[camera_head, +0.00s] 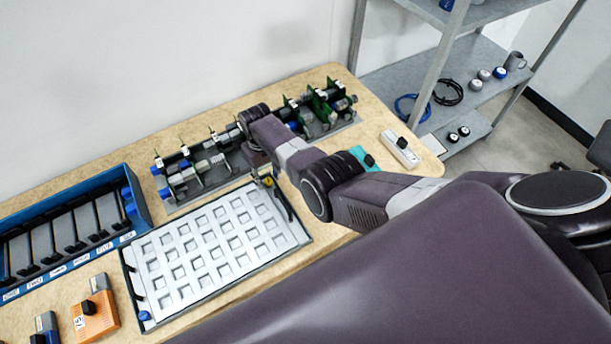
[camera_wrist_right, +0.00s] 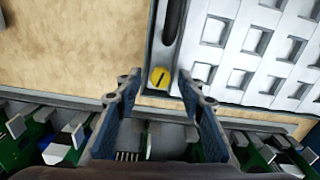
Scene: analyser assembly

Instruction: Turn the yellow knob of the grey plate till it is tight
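The grey plate (camera_head: 205,240) with a grid of square holes lies on the table in the head view. Its yellow knob (camera_wrist_right: 160,77) has a dark slot and sits at the plate's edge in the wrist view; in the head view the knob (camera_head: 268,181) is small beside my gripper. My right gripper (camera_wrist_right: 159,76) is open, its fingertips to either side of the knob in the picture, with a gap on both sides. I cannot tell whether the fingertips are down at the knob's height. A blue knob (camera_head: 145,316) is at the plate's near left corner. My left gripper is not in view.
A blue rack (camera_head: 140,192) with labelled slots stands left of the plate. Rows of green boards and cylinders (camera_head: 185,170) stand behind it. An orange block (camera_head: 96,316) lies at front left, a white strip (camera_head: 400,148) at far right. A metal shelf (camera_head: 470,85) stands beyond the table.

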